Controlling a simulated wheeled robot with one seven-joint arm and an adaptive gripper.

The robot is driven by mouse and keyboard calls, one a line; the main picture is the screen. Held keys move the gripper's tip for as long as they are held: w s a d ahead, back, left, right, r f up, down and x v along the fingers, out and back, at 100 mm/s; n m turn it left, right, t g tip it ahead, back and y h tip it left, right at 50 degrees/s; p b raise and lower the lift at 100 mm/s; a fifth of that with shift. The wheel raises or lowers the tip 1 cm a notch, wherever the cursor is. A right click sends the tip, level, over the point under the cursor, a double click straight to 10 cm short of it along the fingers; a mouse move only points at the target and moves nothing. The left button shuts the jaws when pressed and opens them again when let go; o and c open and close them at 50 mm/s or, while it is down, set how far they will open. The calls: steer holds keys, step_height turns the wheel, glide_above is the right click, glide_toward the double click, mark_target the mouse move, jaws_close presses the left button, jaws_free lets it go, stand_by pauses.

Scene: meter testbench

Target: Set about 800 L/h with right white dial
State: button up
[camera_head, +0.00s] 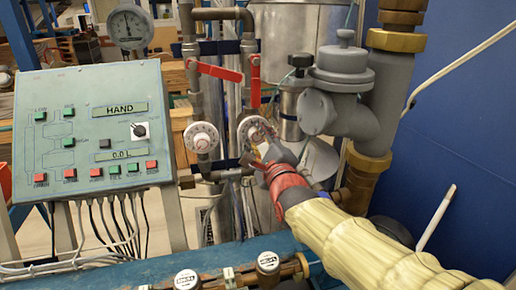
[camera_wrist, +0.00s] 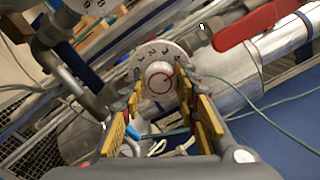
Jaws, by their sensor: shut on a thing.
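The right white dial (camera_head: 249,126) sits on a pipe valve, partly hidden behind my gripper (camera_head: 264,142) in the head view. In the wrist view the same dial (camera_wrist: 158,52) shows numbers on its rim and a round white knob (camera_wrist: 160,79) with a red ring. My gripper's yellow-padded fingers (camera_wrist: 160,92) stand on either side of this knob, shut on it. The left white dial (camera_head: 201,138) is free, and part of a white dial (camera_wrist: 101,6) shows at the top of the wrist view. The number set cannot be read.
A green control panel (camera_head: 90,130) at left has displays reading "HAND" and about "0.0 L". Two red lever handles (camera_head: 218,71) are above the dials. A grey meter body (camera_head: 342,100) and thick pipes stand close at right. A blue bench (camera_head: 140,274) lies below.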

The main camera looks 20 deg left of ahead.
steer(key=shift+f+m+b, duration=0.1)
steer(key=shift+m+b, duration=0.4)
steer(key=o, duration=1.1)
steer(key=shift+o, duration=0.2)
steer(key=v, duration=1.2)
